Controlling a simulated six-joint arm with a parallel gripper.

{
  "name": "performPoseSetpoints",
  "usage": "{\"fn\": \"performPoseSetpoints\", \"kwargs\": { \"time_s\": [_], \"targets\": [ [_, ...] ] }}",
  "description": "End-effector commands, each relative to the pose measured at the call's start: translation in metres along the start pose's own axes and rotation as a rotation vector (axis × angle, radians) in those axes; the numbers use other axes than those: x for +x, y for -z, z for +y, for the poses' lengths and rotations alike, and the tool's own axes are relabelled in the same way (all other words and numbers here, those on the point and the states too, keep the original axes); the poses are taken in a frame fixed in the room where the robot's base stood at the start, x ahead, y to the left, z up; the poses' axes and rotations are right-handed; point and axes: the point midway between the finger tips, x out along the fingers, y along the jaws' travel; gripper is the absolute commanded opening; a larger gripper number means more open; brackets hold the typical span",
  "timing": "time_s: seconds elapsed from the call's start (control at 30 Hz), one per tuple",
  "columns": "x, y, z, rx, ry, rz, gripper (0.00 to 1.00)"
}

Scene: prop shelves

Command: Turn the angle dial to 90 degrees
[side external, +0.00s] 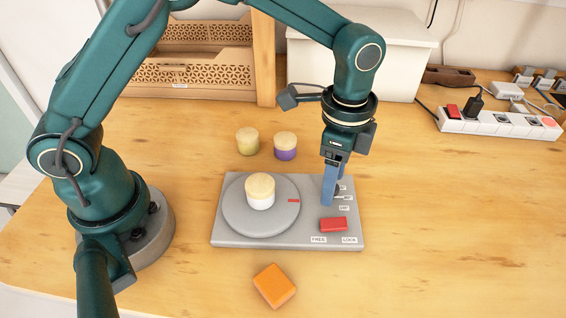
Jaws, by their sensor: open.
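A grey panel (232,237) lies on the wooden table. What seems to be the angle dial (338,190) is at its right, a small dark knob mostly hidden behind my gripper. A thin pale line runs right from it among small white labels (344,208), too small to read. My gripper (328,203) points down at the dial with its blue fingers open. I cannot tell whether they touch the knob. A round grey turntable (236,218) with a red mark (293,200) at its right edge fills the panel's left side and carries a white jar with a beige lid (260,192).
A red switch (334,225) sits in front of the dial, above FREE and LOCK labels. An orange block (274,286) lies in front of the panel. Green (247,141) and purple (285,146) jars stand behind it. A power strip (497,123) is at back right. The right table is clear.

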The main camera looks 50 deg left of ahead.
Motion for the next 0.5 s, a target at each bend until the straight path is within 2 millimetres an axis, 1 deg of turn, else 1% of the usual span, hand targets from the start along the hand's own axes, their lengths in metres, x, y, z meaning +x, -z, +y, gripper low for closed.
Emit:
{"fn": "performPoseSetpoints", "kwargs": {
  "time_s": [0.2,0.3,0.4,0.5],
  "targets": [
    [-0.031,0.001,-0.001,0.000,0.005,0.006,0.62],
    [-0.041,0.001,-0.001,0.000,0.003,0.004,0.62],
    [-0.046,0.001,0.000,0.000,0.003,0.004,0.62],
    [-0.047,0.000,0.000,0.000,0.002,0.002,0.62]
  ]
}}
